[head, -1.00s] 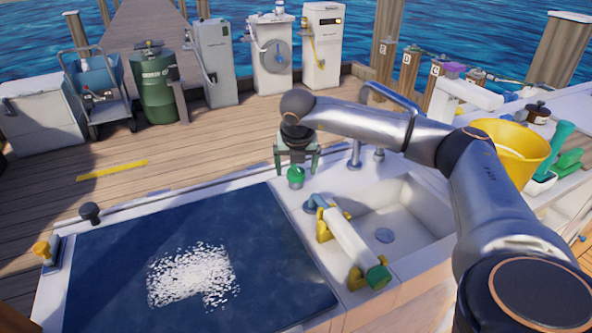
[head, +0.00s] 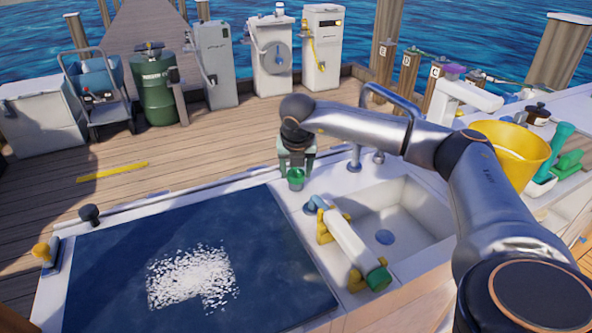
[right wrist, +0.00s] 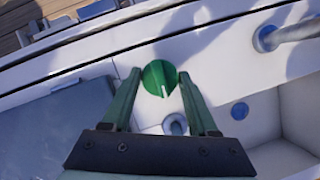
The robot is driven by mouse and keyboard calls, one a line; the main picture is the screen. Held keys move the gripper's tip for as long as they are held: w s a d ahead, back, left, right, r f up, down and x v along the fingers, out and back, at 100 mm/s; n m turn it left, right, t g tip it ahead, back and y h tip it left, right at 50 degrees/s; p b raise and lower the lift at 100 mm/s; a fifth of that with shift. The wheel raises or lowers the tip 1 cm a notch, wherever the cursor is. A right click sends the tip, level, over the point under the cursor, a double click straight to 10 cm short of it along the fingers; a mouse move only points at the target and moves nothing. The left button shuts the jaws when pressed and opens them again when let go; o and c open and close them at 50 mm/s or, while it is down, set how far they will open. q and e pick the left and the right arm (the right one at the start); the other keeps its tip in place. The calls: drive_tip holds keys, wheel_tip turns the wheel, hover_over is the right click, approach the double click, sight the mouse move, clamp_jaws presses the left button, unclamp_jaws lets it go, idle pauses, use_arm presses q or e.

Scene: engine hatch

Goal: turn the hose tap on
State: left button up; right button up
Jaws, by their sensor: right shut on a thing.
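The hose tap is a round green knob (head: 296,179) on the white counter, left of the sink, with a pale pointer line on its top. In the right wrist view the knob (right wrist: 160,78) sits between the fingertips. My right gripper (head: 296,168) comes down over it from above; in the right wrist view its green fingers (right wrist: 158,82) are closed in on both sides of the knob. The pointer line points down toward the gripper's palm and slightly right. My left gripper is not in view.
A white hose nozzle (head: 344,240) with a green end lies beside the sink (head: 405,215). The tall faucet (head: 356,150) stands close right of my gripper. A dark blue mat (head: 110,270) with white specks covers the counter to the left. A yellow bucket (head: 510,150) stands at the right.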

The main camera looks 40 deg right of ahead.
drive_tip(key=shift+c, duration=1.1)
